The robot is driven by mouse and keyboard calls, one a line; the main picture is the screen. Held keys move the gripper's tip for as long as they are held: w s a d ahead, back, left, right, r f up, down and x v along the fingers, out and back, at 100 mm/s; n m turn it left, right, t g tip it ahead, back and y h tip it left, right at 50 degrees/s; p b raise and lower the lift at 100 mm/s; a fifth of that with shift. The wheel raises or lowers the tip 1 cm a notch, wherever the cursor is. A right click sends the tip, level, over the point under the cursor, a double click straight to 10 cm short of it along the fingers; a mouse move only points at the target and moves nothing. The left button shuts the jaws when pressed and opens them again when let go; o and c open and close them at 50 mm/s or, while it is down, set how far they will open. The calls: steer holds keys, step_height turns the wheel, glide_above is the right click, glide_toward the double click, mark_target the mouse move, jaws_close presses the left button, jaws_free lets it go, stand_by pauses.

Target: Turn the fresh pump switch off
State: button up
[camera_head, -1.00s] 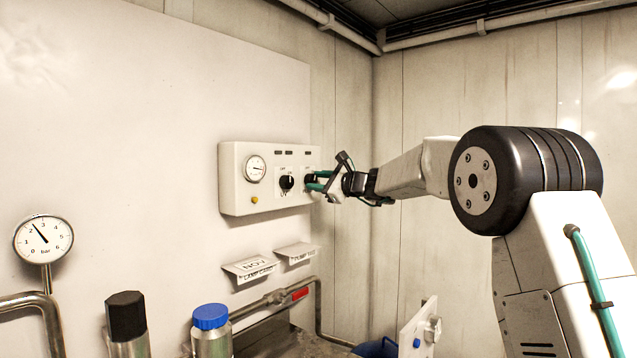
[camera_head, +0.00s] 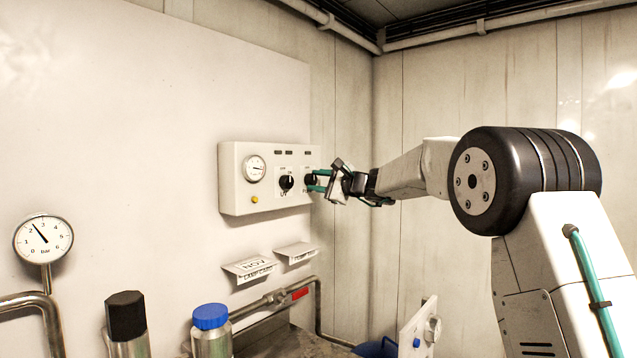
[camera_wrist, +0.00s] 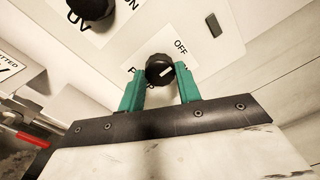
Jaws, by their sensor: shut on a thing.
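The fresh pump switch is a round black knob (camera_wrist: 159,68) with a white pointer mark, on a white control box (camera_head: 237,184). In the wrist view an OFF label sits at its upper right, and the lettering below it is partly hidden by a finger. The white mark slants up to the right. My gripper (camera_wrist: 157,76) has one green finger on each side of the knob and is shut on it. In the head view my gripper (camera_head: 317,181) reaches the box's right end, and its fingers partly cover the knob (camera_head: 310,178).
Two label holders (camera_head: 250,268) stick out below the box.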

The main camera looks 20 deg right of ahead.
steer(key=o, duration=1)
steer(key=shift+c, duration=0.2)
steer(key=shift+s, duration=0.1)
steer(key=v, duration=0.7)
steer(key=shift+s+d, duration=0.2)
steer(key=shift+s, duration=0.1)
